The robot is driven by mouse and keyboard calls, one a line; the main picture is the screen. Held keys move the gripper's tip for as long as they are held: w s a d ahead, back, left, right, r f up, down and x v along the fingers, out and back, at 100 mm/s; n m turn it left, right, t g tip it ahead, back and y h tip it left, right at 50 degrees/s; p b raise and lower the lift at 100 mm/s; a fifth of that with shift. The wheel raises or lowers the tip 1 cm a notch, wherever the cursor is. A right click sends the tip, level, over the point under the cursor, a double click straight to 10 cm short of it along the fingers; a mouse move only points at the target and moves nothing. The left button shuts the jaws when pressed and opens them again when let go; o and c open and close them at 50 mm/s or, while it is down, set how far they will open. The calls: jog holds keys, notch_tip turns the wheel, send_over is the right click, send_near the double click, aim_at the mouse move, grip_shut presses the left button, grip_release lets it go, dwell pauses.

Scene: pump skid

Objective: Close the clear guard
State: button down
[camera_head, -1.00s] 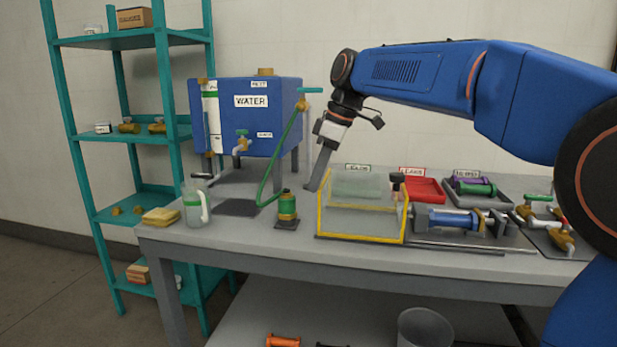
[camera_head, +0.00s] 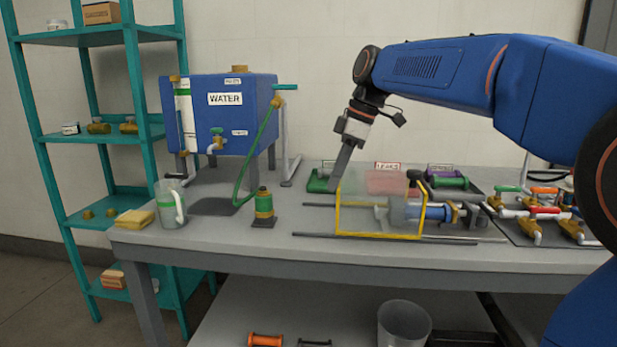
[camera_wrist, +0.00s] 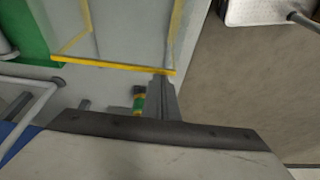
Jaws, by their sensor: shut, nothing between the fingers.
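The clear guard (camera_head: 380,236) is a see-through box with yellow edges, standing on the bench over the left part of the pump assembly. The pump's blue body (camera_head: 436,211) shows partly through the guard and partly beyond its right edge. My gripper (camera_head: 335,186) is shut and empty, with its fingers pointing down at the guard's upper left end. In the wrist view, my fingers (camera_wrist: 162,82) are at a yellow edge of the guard (camera_wrist: 115,67); whether they touch it I cannot tell.
Dark rails (camera_head: 325,235) run along the bench, bare left of the guard. Behind the guard lie a green tray (camera_head: 318,183) and a red tray (camera_head: 392,181). Valves (camera_head: 540,212) lie on a mat to the right.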

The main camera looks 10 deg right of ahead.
aim_at(372, 189)
jog(key=s+d, duration=0.1)
jog(key=d, duration=0.3)
jog(key=s+d, duration=0.1)
jog(key=d, duration=0.3)
jog(key=s+d, duration=0.1)
jog(key=d, duration=0.4)
jog(key=shift+s, duration=0.25)
jog(key=shift+d, duration=0.1)
jog(key=a, duration=0.2)
jog(key=w+a, duration=0.1)
jog(key=a, duration=0.1)
jog(key=w+v, duration=0.1)
jog(key=v, duration=0.9)
jog(key=s+f+m+t+h, duration=0.1)
jog(key=s+f+m+t, duration=0.1)
jog(key=s+f+m, duration=0.5)
jog(key=s+f+m+t+h, duration=0.1)
jog(key=s+f+m, duration=0.7)
jog(key=s+f, duration=1.2)
notch_tip(372, 189, down, 7)
jog(key=shift+r+t+h, duration=0.15)
jog(key=shift+t+h, duration=0.25)
jog(key=shift+h, duration=0.4)
jog(key=shift+d, duration=0.1)
